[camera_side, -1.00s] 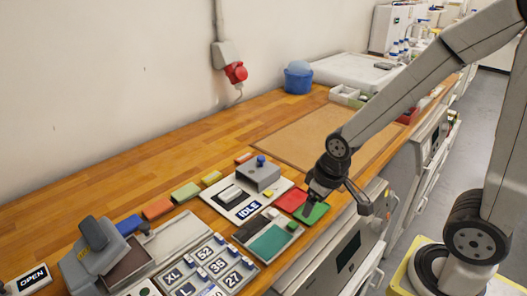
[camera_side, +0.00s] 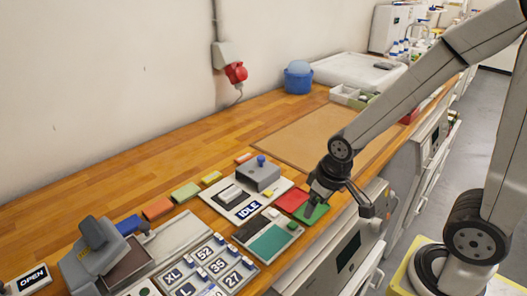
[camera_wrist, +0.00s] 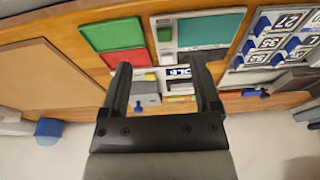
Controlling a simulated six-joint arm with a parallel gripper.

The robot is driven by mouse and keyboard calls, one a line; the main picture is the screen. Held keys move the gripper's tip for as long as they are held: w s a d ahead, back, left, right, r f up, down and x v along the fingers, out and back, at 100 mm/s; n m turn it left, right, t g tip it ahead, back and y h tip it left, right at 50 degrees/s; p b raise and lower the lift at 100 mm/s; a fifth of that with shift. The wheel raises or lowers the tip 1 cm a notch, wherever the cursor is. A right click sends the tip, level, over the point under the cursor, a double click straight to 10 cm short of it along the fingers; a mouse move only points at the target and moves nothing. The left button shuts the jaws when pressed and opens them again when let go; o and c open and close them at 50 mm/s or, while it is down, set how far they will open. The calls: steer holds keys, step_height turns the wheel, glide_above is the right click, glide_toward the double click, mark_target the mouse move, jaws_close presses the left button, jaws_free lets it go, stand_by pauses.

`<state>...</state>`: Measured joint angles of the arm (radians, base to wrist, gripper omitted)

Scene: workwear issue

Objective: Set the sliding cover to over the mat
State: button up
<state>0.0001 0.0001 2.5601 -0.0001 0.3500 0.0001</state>
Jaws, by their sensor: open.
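A grey block-shaped cover with an upright dark grey handle (camera_side: 93,236) stands at the left of the bench in the side view. It sits beside a dark brown mat (camera_side: 130,262), which is partly uncovered. A sign reading OPEN (camera_side: 31,277) is to its left. My gripper (camera_side: 340,200) is far to the right of the cover, above the red and green pads. In the wrist view my gripper (camera_wrist: 160,72) has its two fingers apart with nothing held between them. The dark mat area (camera_wrist: 295,78) shows only partly at the right edge there.
An IDLE board (camera_side: 245,208) with a grey blue-knobbed box (camera_side: 258,174) stands near my gripper. A teal panel (camera_side: 270,243) and a size-label panel (camera_side: 215,262) lie between gripper and cover. Coloured blocks (camera_side: 185,192) line the back. A brown board (camera_side: 300,140) lies beyond.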

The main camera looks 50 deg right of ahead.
stand_by(0.4)
steer(key=shift+c, duration=0.3)
step_height(320, 180, up, 4)
steer(key=n+g, duration=0.3)
steer(key=n, duration=0.6)
glide_above(261, 157)
steer(key=shift+r, duration=0.1)
steer(key=shift+f, duration=3.95)
